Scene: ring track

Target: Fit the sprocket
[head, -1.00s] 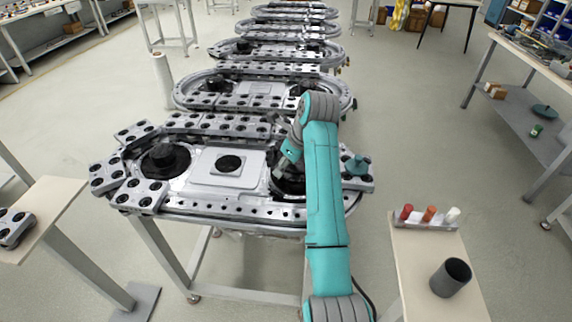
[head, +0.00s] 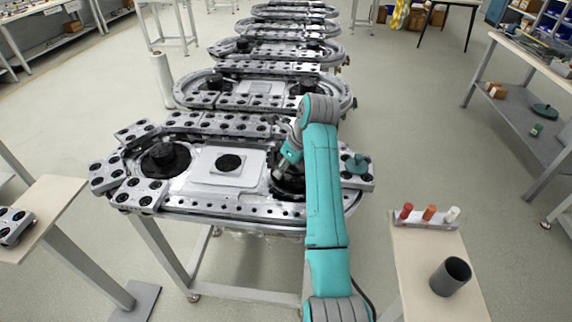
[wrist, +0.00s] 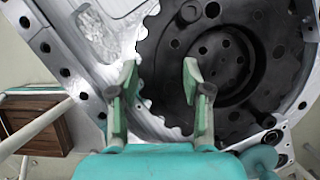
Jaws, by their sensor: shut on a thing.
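The sprocket is a large dark disc (wrist: 265,70) with several holes and a round raised hub, filling the upper right of the wrist view. In the head view the dark disc (head: 287,187) is partly hidden by my arm. My gripper (wrist: 160,75) has its two fingers spaced apart, at the disc's left edge, and is shut on the sprocket. The exact contact is unclear. How deep the disc is seated cannot be told.
A dark disc with a hub (head: 165,158) sits at the track's left end. A teal knobbed part (head: 357,164) stands at the right end. A side table at the right holds coloured pegs (head: 429,213) and a dark cup (head: 450,277). More tracks stand behind.

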